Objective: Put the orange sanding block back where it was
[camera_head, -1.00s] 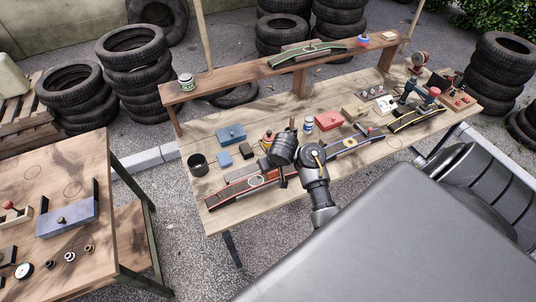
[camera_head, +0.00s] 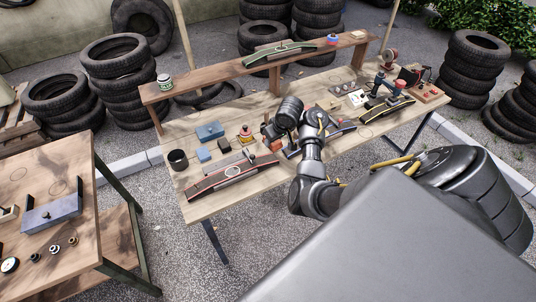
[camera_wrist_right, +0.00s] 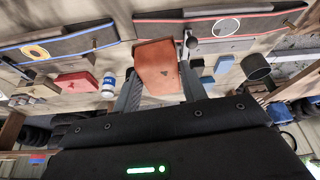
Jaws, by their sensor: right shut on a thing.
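The orange sanding block (camera_wrist_right: 155,62) is between the two fingers of my right gripper (camera_wrist_right: 158,82) in the right wrist view, and the fingers are shut on it. In the head view my right gripper (camera_head: 270,130) is over the middle of the long workbench (camera_head: 215,208), behind the red-edged dark board (camera_head: 232,174). The arm hides much of the blue-edged board (camera_head: 343,129), which also shows at the left of the wrist view (camera_wrist_right: 75,45). I cannot tell how high the block is above the bench. My left gripper is not in view.
A raised shelf (camera_head: 225,77) runs along the back.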

